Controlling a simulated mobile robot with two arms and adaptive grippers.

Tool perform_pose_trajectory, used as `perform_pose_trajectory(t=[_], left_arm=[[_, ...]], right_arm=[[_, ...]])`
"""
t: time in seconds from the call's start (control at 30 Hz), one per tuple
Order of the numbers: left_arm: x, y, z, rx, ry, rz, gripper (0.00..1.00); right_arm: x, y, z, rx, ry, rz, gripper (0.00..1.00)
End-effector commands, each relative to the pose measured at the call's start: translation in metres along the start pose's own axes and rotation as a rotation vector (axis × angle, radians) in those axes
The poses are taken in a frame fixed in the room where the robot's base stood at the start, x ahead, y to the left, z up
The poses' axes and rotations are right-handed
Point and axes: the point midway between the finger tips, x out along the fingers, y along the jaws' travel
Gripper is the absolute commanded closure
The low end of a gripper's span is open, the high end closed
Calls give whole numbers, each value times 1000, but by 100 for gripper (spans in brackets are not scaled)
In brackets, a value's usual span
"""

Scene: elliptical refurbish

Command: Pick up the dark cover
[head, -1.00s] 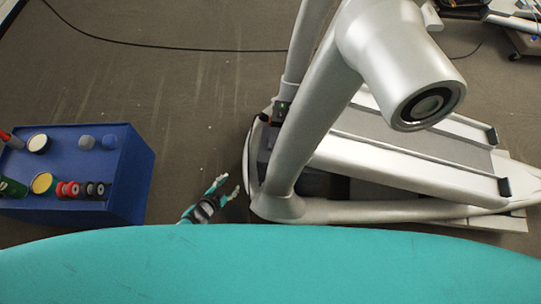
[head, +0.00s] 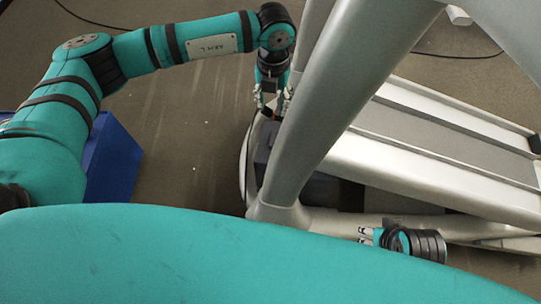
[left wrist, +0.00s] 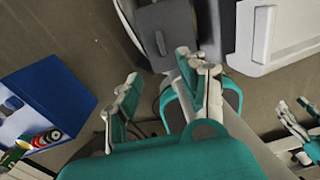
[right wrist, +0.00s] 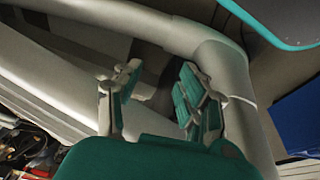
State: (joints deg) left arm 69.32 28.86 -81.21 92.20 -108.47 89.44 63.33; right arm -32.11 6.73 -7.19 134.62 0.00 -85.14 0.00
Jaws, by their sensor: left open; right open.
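The dark grey cover (head: 264,160) sits low in the base of the silver elliptical machine (head: 345,110), partly hidden by a thick silver tube. In the left wrist view the dark cover (left wrist: 166,30) is at the top, beyond the fingers. My left gripper (head: 271,104) is open and empty above the far end of the cover, and its fingers (left wrist: 158,66) are spread apart. My right gripper (head: 368,236) is low at the right of the machine's front, beside its lower tube. It is open and empty in the right wrist view (right wrist: 160,72), facing a dark recess between silver tubes.
Silver tubes and rails (head: 430,180) crowd the right side. The floor (head: 195,130) between box and machine is clear.

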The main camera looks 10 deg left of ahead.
Motion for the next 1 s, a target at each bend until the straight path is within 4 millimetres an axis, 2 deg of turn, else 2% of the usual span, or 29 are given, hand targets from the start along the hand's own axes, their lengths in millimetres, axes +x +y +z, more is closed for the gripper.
perform_pose_trajectory(t=[0.2,0.4,0.5,0.73,0.83,0.9,1.0], left_arm=[[48,-1,-2,2,7,-2,58],[90,-2,-2,2,7,-3,58],[104,-2,-1,2,5,-4,58],[119,-3,-2,2,5,-6,58],[134,-2,-2,2,7,-5,58],[147,-2,-2,1,7,-5,58],[156,-3,-2,3,5,-7,58]], right_arm=[[-26,1,0,1,17,2,60],[-23,1,3,2,15,3,60],[-20,1,4,2,16,3,60],[-17,1,5,2,16,3,60],[-12,0,6,1,16,3,60],[-8,-1,-3,0,61,1,60],[-8,-2,-21,-2,138,-3,60]])
